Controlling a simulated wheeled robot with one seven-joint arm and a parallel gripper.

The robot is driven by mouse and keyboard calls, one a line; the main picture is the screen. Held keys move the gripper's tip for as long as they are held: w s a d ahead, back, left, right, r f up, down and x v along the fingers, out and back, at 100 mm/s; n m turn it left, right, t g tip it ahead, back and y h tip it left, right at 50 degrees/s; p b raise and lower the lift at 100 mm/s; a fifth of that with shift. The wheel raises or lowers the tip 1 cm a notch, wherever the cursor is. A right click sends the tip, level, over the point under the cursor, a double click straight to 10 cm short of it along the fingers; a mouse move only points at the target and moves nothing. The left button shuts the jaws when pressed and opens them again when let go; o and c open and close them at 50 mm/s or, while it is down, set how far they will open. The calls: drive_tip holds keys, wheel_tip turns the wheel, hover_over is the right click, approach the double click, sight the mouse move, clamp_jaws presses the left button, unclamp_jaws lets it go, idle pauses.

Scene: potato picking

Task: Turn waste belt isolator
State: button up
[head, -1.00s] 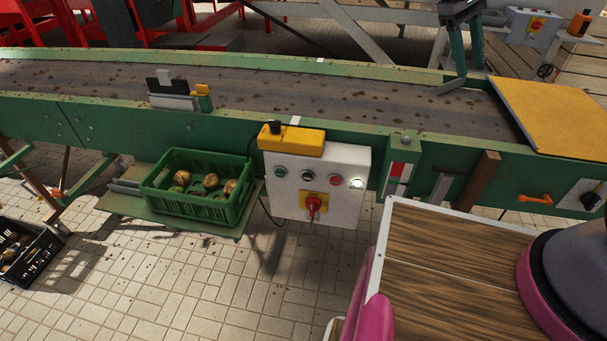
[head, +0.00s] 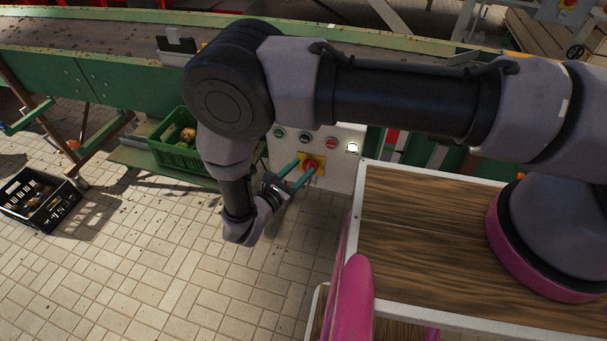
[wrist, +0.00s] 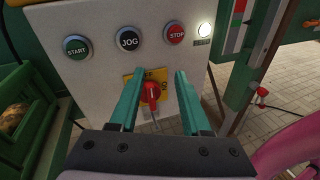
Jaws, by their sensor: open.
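The isolator is a red rotary knob (wrist: 151,93) on a yellow plate (wrist: 163,77), low on the white control box (wrist: 105,30). In the head view the knob (head: 310,167) shows just beyond my fingertips. My gripper (wrist: 160,85) is open, with one teal finger on each side of the knob in the wrist view. I cannot tell whether either finger touches it. In the head view my gripper (head: 303,168) reaches toward the box from the left. The knob's handle appears roughly upright in the wrist view.
Above the knob are the green START button (wrist: 76,47), black JOG button (wrist: 128,39), red STOP button (wrist: 174,33) and a lit white lamp (wrist: 204,30). A green crate (head: 172,154) with potatoes stands left of the box. A black crate (head: 38,196) sits on the tiled floor.

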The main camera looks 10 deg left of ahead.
drive_tip(key=s+f+n+t+y, duration=0.2)
drive_tip(key=s+f+n+y, duration=0.3)
drive_tip(key=f, duration=0.3)
drive_tip(key=w, duration=1)
drive_tip(key=shift+w+d+f, duration=0.1)
drive_tip(key=shift+w+d, duration=0.25)
clamp_jaws()
